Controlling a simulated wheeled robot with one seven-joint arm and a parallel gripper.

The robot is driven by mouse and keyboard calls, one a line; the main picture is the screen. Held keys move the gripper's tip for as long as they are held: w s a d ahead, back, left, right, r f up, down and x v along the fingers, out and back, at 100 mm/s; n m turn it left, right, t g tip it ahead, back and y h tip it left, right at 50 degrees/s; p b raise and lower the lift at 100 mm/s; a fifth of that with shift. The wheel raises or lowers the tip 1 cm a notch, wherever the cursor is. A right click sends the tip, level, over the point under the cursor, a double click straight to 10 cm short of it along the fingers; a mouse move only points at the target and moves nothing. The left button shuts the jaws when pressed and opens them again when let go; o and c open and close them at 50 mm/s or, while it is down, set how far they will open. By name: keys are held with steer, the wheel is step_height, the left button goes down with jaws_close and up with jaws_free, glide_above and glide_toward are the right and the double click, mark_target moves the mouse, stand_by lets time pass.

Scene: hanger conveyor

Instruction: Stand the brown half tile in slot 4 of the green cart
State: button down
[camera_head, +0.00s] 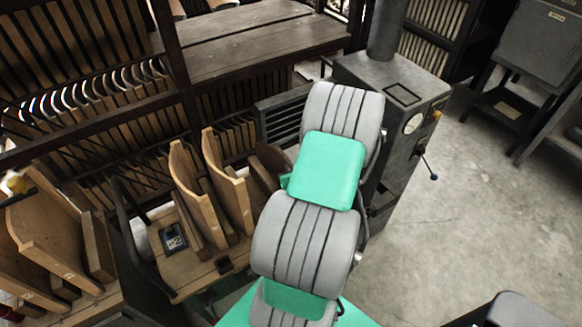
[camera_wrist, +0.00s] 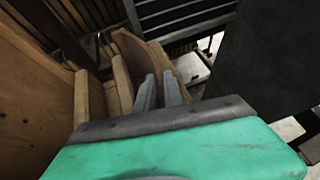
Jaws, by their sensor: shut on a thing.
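The brown half tile (camera_wrist: 139,52) is dark brown with a curved top edge. In the wrist view it stands between the grey fingertips of my gripper (camera_wrist: 160,92), which is shut on it. In the head view part of the tile (camera_head: 271,164) shows just left of my arm; my gripper is hidden behind the arm there. A cart with a wooden deck (camera_head: 192,277) stands left of my arm, with a little green at its lower edge. Several tan upright boards (camera_head: 232,190) stand on it. Slot numbers cannot be read clearly, and contact between tile and deck is hidden.
A small dark number plate (camera_head: 173,238) lies on the deck. More wooden pieces (camera_head: 50,235) stand at the far left. Dark slatted racks (camera_head: 90,100) line the back. A grey machine (camera_head: 400,100) stands behind my arm.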

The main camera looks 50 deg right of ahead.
steer(key=shift+f, duration=0.1)
steer(key=c, duration=1.4)
jaws_free()
steer(key=shift+s+f, duration=0.1)
steer(key=shift+f, duration=0.05)
steer(key=v, duration=0.8)
